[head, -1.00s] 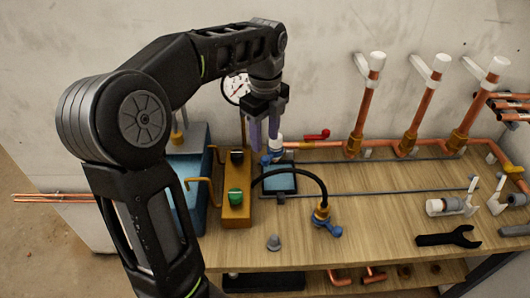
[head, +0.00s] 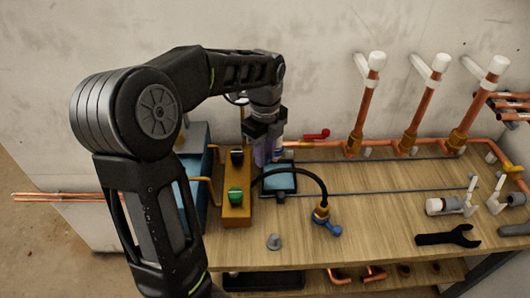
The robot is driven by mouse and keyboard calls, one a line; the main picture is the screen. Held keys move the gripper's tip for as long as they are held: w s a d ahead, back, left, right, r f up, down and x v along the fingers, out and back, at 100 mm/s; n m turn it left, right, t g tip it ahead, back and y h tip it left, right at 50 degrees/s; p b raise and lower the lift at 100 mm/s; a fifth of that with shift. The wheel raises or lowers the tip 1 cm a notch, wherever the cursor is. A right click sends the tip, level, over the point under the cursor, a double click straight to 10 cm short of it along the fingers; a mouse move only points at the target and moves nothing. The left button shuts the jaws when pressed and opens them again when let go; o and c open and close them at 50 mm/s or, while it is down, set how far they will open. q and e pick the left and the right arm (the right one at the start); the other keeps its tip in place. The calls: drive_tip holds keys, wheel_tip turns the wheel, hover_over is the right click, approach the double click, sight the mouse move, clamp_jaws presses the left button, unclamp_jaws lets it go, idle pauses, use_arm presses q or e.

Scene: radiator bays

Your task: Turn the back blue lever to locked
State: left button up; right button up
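My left gripper (head: 268,157) reaches down at the back of the bench, fingers pointing downward. Its fingertips are at the back blue lever, beside the black-rimmed tray. The gripper covers nearly all of this lever, so its angle and any contact cannot be made out. Whether the fingers are apart or closed on it is also unclear. A second, front blue lever (head: 328,228) sits on a brass fitting (head: 321,212) at the end of the black hose, in the open. My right gripper is not in view.
A yellow box (head: 237,212) with a green knob (head: 235,195) and a black knob (head: 237,157) stands just left of the gripper. A black hose (head: 300,172) arches in front. A red lever (head: 317,135) and upright copper pipes (head: 421,105) are behind and right. A wrench (head: 448,237) lies front right.

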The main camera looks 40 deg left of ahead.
use_arm(q)
clamp_jaws()
idle(1.0)
